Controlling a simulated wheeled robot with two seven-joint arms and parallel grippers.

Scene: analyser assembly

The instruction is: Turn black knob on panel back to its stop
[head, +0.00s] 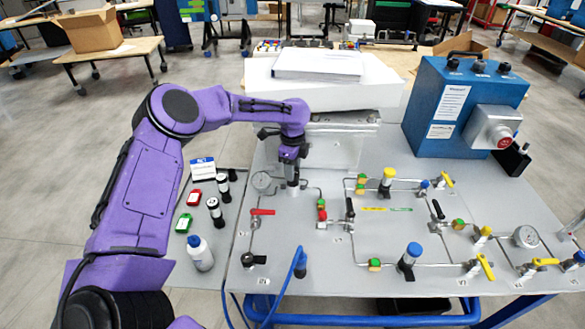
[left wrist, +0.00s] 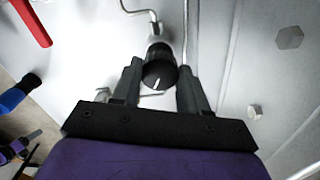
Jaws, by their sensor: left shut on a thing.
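The black knob (left wrist: 159,66) stands on the light grey panel (head: 313,232). In the left wrist view it has a white pointer line on its face, which points down toward the gripper and leans slightly left. My left gripper (left wrist: 160,88) is shut on the knob, with one dark finger on each side of it. In the head view the left gripper (head: 292,178) reaches down to the upper left part of the panel, and the knob is mostly hidden there. My right gripper is not in view.
A white box (head: 320,85) stands behind. A blue unit (head: 465,105) stands back right.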

